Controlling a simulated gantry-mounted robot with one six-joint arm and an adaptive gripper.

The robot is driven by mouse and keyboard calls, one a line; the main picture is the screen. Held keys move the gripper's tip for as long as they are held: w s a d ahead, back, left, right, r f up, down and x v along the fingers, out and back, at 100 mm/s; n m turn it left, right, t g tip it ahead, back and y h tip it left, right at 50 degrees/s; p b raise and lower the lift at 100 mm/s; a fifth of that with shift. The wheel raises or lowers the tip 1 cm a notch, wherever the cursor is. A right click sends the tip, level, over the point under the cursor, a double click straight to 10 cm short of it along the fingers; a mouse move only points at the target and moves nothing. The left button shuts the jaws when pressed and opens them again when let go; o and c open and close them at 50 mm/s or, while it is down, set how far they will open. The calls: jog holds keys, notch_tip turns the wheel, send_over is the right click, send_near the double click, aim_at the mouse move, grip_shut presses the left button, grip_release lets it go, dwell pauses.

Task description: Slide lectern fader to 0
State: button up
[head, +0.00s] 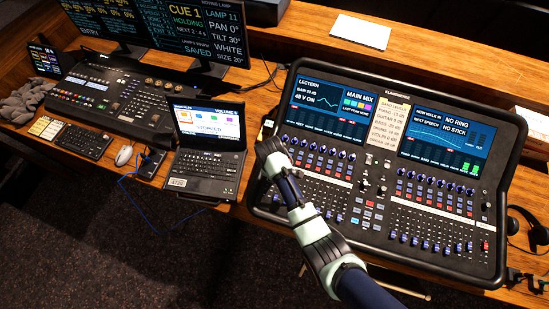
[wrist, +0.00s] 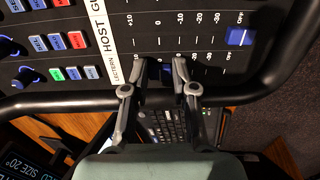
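The mixing desk (head: 345,237) has a black rim and rows of blue fader caps and knobs. In the wrist view, a white label strip (wrist: 118,68) reads LECTERN at its lower end, with HOST above. My gripper (wrist: 160,62) is over the lectern row at the desk's edge, its fingers apart. A dark blue cap, the lectern fader (wrist: 162,74), shows partly between them, near the 0 mark; contact cannot be told. In the head view, my gripper (head: 268,150) is at the desk's left edge and hides this fader. The host fader (wrist: 238,37) sits at OFF.
A laptop (head: 208,165) stands just left of the desk, close to my gripper. The desk's raised tubular rim (wrist: 250,88) runs beneath my fingers. Lit screens (head: 445,135) fill the desk's upper part. A headset (head: 535,230) is at the right.

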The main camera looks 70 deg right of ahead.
jog(key=o, duration=0.3)
jog(key=shift+r, duration=0.1)
notch_tip(320, 180, up, 12)
jog(key=a, duration=0.1)
jog(key=shift+a, duration=0.15)
dwell(0.6)
